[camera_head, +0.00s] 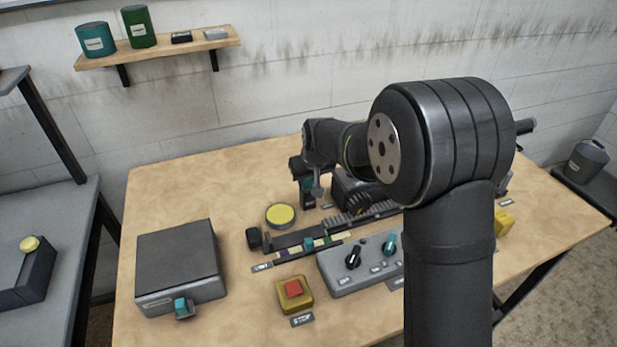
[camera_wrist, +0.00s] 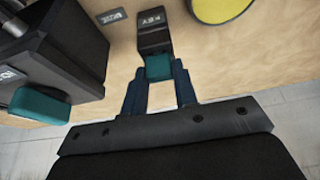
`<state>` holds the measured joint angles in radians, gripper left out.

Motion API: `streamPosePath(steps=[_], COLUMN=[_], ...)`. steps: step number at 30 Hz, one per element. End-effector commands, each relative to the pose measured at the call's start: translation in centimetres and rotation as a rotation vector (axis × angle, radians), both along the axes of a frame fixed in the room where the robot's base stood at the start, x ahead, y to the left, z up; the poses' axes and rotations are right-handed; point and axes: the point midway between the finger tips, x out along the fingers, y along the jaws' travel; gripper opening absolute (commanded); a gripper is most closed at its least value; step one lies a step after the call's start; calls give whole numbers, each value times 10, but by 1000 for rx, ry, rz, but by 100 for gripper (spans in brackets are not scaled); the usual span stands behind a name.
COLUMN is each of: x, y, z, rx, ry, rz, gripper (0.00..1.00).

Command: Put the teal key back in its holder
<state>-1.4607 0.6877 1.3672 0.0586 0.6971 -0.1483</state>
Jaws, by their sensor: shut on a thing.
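The teal key (camera_wrist: 158,67) sits between the fingertips of my gripper (camera_wrist: 157,72) in the wrist view. It meets a small black holder (camera_wrist: 153,38) with white lettering. How deep the key sits in the holder is hidden. In the head view, the teal key (camera_head: 308,185) shows as a small patch beside my gripper (camera_head: 306,186), low over the table behind the yellow disc. My wrist and arm hide part of that area.
A dark machine with a teal block (camera_wrist: 40,105) stands close to my gripper. A yellow disc (camera_head: 281,214) lies nearby. A slotted rail (camera_head: 305,242), a grey knob panel (camera_head: 345,275), a red stop button (camera_head: 294,289) and a grey box (camera_head: 180,260) stand nearer the front.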

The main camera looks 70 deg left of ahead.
Motion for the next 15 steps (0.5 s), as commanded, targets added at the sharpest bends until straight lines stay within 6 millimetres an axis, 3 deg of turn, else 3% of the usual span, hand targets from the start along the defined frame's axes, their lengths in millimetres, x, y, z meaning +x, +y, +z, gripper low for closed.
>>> streamPosePath(steps=[6, 7, 10, 11, 15], x=[0, 0, 0, 0, 0], y=[0, 0, 0, 0, 0], z=[0, 0, 0, 0, 0], rx=[1, 1, 1, 1, 1], ry=[0, 0, 0, 0, 0], rz=[0, 0, 0, 0, 0], gripper=[0, 28, 48, 52, 52])
